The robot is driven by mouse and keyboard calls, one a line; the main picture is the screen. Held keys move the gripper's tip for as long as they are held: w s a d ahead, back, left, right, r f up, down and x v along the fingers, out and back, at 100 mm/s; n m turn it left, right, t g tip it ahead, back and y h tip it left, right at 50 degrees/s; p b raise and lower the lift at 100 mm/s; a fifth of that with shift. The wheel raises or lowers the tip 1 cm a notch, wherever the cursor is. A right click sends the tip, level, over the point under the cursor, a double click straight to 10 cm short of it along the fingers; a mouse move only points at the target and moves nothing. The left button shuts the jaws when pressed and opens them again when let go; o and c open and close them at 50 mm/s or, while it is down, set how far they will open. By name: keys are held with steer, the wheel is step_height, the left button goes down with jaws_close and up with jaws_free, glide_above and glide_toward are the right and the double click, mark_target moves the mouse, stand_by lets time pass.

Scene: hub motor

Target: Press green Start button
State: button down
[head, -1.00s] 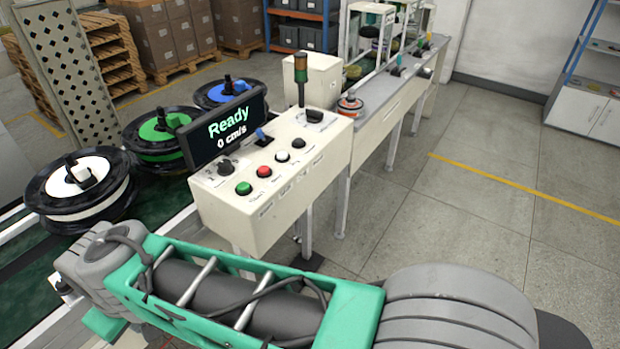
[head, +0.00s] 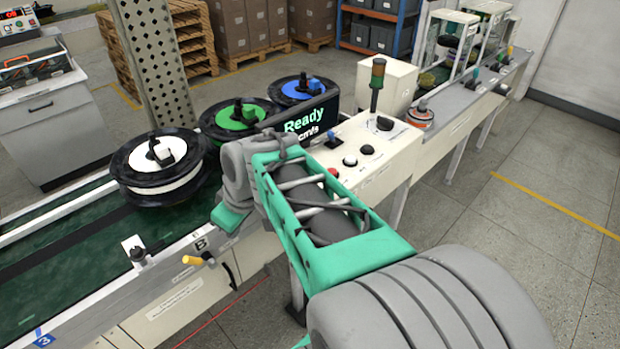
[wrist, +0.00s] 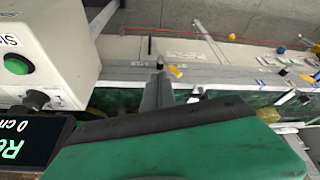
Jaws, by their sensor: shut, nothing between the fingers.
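The green Start button (wrist: 18,63) shows at the left edge of the wrist view, on the white control box (wrist: 60,30), with part of its label above it. In the head view my arm covers that button; the control box (head: 385,170) shows its red, white and black buttons. My gripper (wrist: 160,70) is shut and empty in the wrist view, to the right of the button and apart from it. In the head view my wrist and arm hang in front of the box's left end, and the fingertips are hidden.
The display (head: 305,120) reading "Ready" stands behind the box, close to my wrist. Spools with white (head: 165,160), green (head: 235,118) and blue (head: 302,88) centres line the conveyor (head: 85,240). A signal tower (head: 377,80) rises at the box's back. Floor at right is clear.

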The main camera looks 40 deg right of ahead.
steer(key=w+d+r+n+t+p, duration=0.1)
steer(key=d+r+n+t+p, duration=0.1)
steer(key=d, duration=1.1)
steer(key=w+d+r+n+t+y+p, duration=0.1)
steer(key=d+r+n+t+p, duration=0.2)
steer(key=d, duration=1)
step_height(320, 180, up, 2)
steer(key=n, duration=0.2)
steer(key=shift+w+r+n+p, duration=0.25)
steer(key=shift+n+p, duration=0.05)
steer(key=shift+p, duration=0.05)
steer(key=shift+f, duration=0.1)
step_height(320, 180, down, 8)
steer(key=b, duration=0.3)
steer(key=shift+b, duration=0.4)
steer(key=shift+f+b, duration=0.3)
steer(key=shift+b, duration=0.25)
steer(key=shift+f+b, duration=0.45)
steer(key=shift+b, duration=0.3)
